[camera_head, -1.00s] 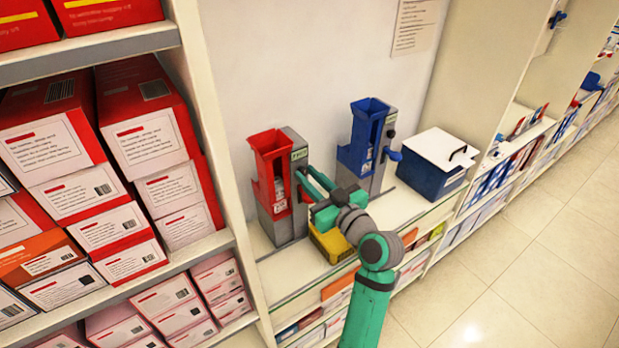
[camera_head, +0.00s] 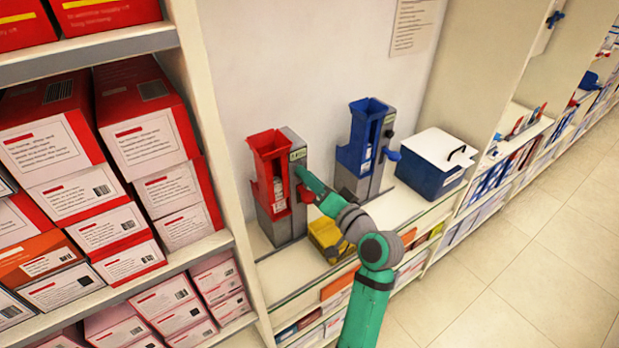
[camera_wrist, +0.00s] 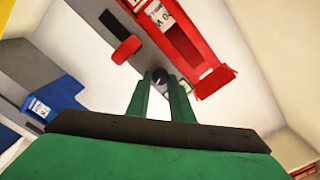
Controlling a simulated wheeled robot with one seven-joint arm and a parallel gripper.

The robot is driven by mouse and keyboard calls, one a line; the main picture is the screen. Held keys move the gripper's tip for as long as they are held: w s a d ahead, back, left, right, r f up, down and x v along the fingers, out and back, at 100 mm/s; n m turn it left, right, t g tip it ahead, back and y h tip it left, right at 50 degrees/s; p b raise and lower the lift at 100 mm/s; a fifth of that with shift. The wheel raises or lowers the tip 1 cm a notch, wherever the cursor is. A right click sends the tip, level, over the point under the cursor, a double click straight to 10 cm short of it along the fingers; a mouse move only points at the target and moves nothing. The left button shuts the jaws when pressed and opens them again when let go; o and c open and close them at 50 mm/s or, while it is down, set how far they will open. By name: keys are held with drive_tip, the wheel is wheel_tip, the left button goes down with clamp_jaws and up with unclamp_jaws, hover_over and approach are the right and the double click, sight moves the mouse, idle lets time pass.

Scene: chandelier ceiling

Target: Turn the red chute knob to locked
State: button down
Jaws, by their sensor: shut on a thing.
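The red chute (camera_head: 268,170) stands upright on the shelf, with a grey housing (camera_head: 292,145) on its right side. It also shows in the wrist view (camera_wrist: 198,45). My gripper (camera_head: 299,176) is at the housing's front face. In the wrist view, my gripper (camera_wrist: 160,82) has both fingers around a small dark round knob (camera_wrist: 160,76) with a pale mark, and is shut on it. In the head view the knob is hidden by my fingers. A small label sits on the housing above; its wording is too small to read.
A red lever (camera_head: 308,193) sticks out just below my fingers. A blue chute (camera_head: 362,150) stands to the right, with a white-lidded blue box (camera_head: 436,163) beyond. A yellow bin (camera_head: 329,238) sits below my arm. Shelves of red-and-white boxes (camera_head: 150,150) fill the left.

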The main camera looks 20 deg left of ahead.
drive_tip(key=shift+d+m, duration=0.15)
drive_tip(key=shift+m, duration=1.35)
drive_tip(key=shift+w, duration=0.1)
drive_tip(key=c, duration=1.6)
unclamp_jaws()
drive_tip(key=shift+o, duration=0.2)
drive_tip(key=shift+s, duration=0.2)
